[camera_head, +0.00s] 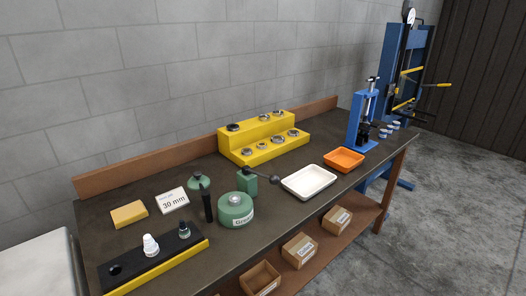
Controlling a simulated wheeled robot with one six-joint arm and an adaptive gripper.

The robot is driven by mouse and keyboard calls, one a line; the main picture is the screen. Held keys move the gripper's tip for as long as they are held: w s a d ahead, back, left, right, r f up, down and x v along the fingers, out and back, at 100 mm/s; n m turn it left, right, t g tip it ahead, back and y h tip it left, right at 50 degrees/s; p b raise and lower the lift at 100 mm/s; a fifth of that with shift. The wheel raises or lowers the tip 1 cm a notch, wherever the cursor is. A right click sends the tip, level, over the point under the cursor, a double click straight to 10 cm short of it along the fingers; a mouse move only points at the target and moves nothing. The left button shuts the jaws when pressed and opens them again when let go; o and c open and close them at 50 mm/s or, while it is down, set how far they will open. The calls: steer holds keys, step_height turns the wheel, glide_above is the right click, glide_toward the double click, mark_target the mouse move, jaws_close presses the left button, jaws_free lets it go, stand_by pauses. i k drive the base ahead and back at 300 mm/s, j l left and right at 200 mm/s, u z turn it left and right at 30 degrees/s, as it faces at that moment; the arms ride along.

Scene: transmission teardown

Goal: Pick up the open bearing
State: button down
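Several small ring-shaped parts that look like bearings sit on a yellow two-step stand (263,147) toward the back of the workbench. On the upper step are a dark ring (233,127), a lighter ring (263,118) and another ring (279,113). On the lower step are several more, among them rings at the left (246,148), middle (262,146) and right (293,132). They are too small to tell which is the open bearing. My gripper is not in view.
In front of the stand are a white tray (309,193), an orange tray (344,168), a green grease tin (236,218) and a green block with a lever (247,181). A blue press (364,118) stands at the right. A black-and-yellow rack (150,272) holds bottles at the front left.

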mark_target(291, 133)
steer(key=i+l, duration=0.1)
steer(key=l, duration=0.35)
steer(key=i+l, duration=0.15)
steer(key=l, duration=0.3)
steer(key=i+l+u, duration=0.1)
steer(key=l, duration=0.3)
steer(key=i+l, duration=0.1)
steer(key=l, duration=0.35)
steer(key=i+l, duration=0.1)
steer(key=l, duration=0.35)
steer(key=i+u, duration=0.05)
